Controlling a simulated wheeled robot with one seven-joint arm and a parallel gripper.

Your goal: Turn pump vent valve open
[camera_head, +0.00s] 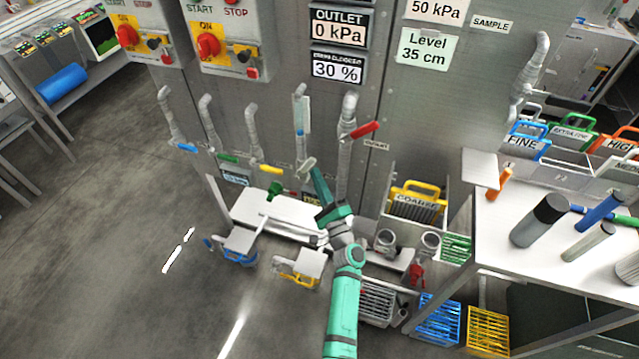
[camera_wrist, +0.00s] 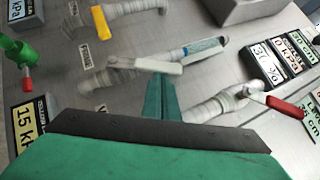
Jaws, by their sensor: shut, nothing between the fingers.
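A row of grey pipes with coloured lever valves runs along the metal panel. The labels by the valves are too small to read, so I cannot tell which is the pump vent valve. My gripper (camera_head: 317,178) is shut and empty, just below and beside the white lever (camera_head: 308,165). In the wrist view the white lever (camera_wrist: 150,66) lies crosswise just beyond my fingertips (camera_wrist: 161,85); I cannot tell if they touch. The red lever (camera_head: 365,130) is to the right, tilted up; it also shows in the wrist view (camera_wrist: 285,107). The yellow lever (camera_head: 271,169) is to the left.
Blue (camera_head: 187,147) and green (camera_head: 228,158) levers sit further left. A sight tube with blue fill (camera_wrist: 203,46) stands close behind the white lever. A green valve (camera_head: 274,190) is low at the left. A white table (camera_head: 490,225) with bottles stands right; open floor lies left.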

